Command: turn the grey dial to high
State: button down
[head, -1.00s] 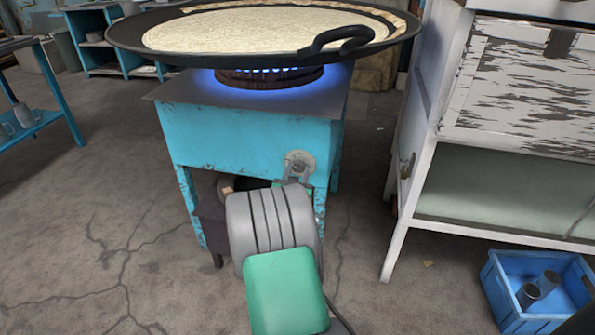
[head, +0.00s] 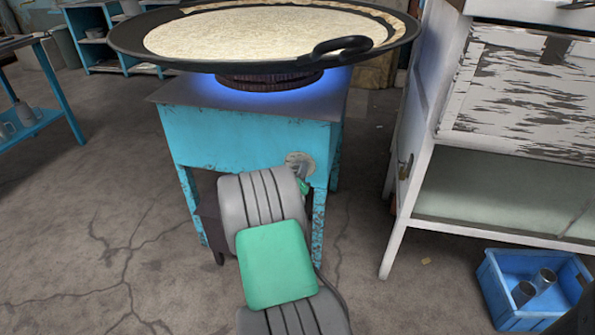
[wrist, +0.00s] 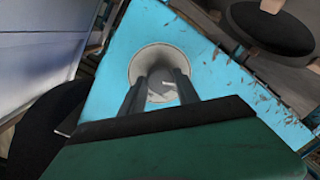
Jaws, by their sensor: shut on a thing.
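The grey dial (head: 298,159) is on the front of the blue stove stand (head: 240,140), near its right side. It is mostly hidden behind my arm there. In the wrist view the round grey dial plate (wrist: 150,57) shows, with the knob between my two dark fingers. My gripper (wrist: 160,88) is shut on the knob. Its setting marks are too small to read.
A white peeling cabinet (head: 425,165) stands to the right, with a blue crate (head: 500,300) holding metal cups on the floor. A blue table (head: 62,90) is at the far left. The cracked floor is clear between.

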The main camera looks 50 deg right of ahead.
jog(key=shift+n, duration=0.5)
jog(key=c, duration=0.9)
grip_release()
jog(key=shift+a, duration=0.1)
jog(key=p+v, duration=0.1)
jog(key=v, duration=0.6)
jog(key=shift+s+a, duration=0.15)
jog(key=shift+a, duration=0.15)
